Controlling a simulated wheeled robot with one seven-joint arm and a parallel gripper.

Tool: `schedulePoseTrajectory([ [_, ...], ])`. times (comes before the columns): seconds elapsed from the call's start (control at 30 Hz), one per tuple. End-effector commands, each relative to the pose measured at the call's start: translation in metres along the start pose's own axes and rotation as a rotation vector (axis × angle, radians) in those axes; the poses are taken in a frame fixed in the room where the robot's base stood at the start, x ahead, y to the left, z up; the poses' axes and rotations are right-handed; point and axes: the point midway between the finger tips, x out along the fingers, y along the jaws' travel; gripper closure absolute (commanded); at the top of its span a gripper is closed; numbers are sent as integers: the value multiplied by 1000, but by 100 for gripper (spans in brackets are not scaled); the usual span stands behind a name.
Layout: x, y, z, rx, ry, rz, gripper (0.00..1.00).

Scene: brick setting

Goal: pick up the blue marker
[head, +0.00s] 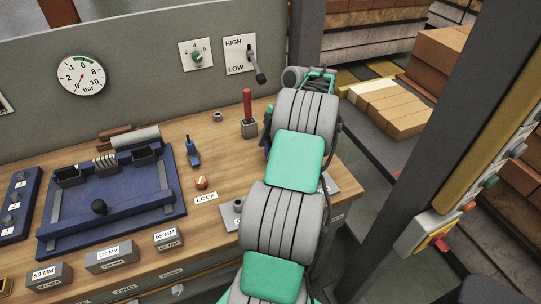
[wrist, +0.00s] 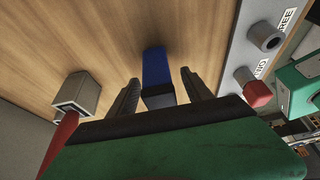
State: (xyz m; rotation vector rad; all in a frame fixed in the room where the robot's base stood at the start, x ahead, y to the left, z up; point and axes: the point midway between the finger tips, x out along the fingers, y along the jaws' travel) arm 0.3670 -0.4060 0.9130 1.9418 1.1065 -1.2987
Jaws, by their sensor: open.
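The blue marker (wrist: 156,68) shows in the wrist view as a blue block-like shape with a grey near end, over the wooden bench top. My gripper (wrist: 159,80) is open, with one dark finger to the left of the marker and one to the right. Gaps show on both sides, so neither finger appears to touch it. In the head view my arm hides most of the gripper and the marker.
A grey block (wrist: 77,94) with a red handle (wrist: 62,140) stands left of my gripper. A grey plate (wrist: 238,75) with knobs lies to the right. In the head view, a small blue tool (head: 193,152) and a blue fixture (head: 120,212) are on the bench (head: 225,160).

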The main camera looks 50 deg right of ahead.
Motion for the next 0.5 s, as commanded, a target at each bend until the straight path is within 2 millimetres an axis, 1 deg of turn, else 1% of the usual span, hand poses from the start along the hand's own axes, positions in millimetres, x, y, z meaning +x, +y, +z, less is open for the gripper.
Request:
schedulePoseTrajectory([
  [0.17,0,0,0,0,0,0,42],
  [0.5,0,0,0,0,0,0,69],
])
